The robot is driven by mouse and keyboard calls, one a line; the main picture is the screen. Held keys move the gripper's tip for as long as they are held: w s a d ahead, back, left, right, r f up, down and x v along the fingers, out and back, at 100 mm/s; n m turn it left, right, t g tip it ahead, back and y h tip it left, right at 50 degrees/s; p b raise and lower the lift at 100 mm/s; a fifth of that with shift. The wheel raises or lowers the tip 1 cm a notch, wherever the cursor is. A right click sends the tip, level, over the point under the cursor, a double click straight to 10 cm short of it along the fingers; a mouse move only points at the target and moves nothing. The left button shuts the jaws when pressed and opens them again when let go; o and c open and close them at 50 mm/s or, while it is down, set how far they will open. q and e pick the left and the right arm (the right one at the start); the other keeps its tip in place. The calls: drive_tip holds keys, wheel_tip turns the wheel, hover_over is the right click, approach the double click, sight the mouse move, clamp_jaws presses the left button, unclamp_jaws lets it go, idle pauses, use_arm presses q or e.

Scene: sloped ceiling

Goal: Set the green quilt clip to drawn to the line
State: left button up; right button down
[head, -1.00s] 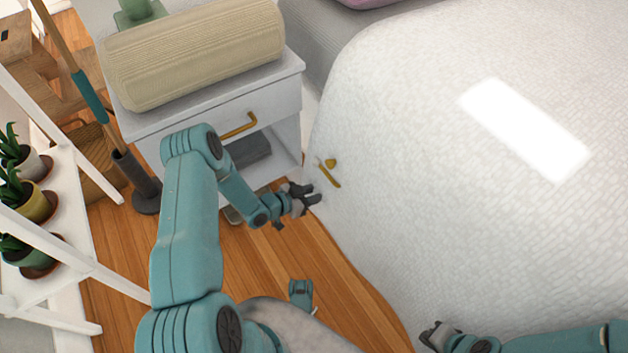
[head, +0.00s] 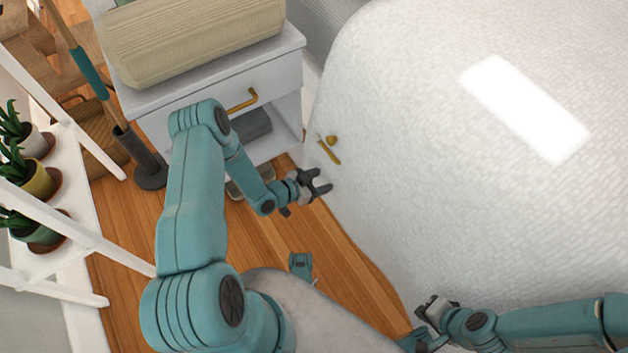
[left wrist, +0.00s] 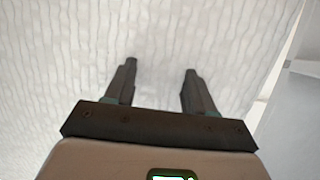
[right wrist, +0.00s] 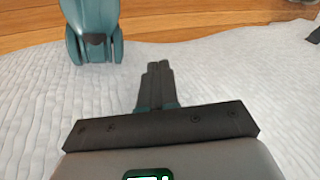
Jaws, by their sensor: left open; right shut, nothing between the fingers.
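A small gold-yellow clip-like piece (head: 330,152), a short bar with a knob above it, sits on the side of the white quilt (head: 440,170) near the nightstand. I see no green clip in any view. My left gripper (head: 324,184) is open and empty, just below the gold piece in the head view. In the left wrist view its two fingers (left wrist: 160,80) are spread in front of the white quilt, with no clip between them. My right gripper (head: 424,304) is shut and empty beside the quilt's lower edge. Its closed fingers (right wrist: 155,82) show in the right wrist view.
A white nightstand (head: 180,95) with a gold handle bears a beige ribbed roll (head: 195,40). A white plant shelf (head: 60,190) stands at left, beside a pole in a dark holder (head: 150,170). Wooden floor (head: 215,225) lies between shelf and bed.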

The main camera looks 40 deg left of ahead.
use_arm(q)
drive_tip(key=p+v, duration=0.5)
drive_tip(key=v, duration=1.1)
use_arm(e)
drive_tip(key=shift+g, duration=0.4)
drive_tip(key=r, duration=0.1)
drive_tip(key=s+r, duration=0.1)
drive_tip(key=r, duration=0.1)
drive_tip(key=s+a+r, duration=0.1)
drive_tip(key=r, duration=0.1)
use_arm(q)
drive_tip(key=shift+s, duration=0.1)
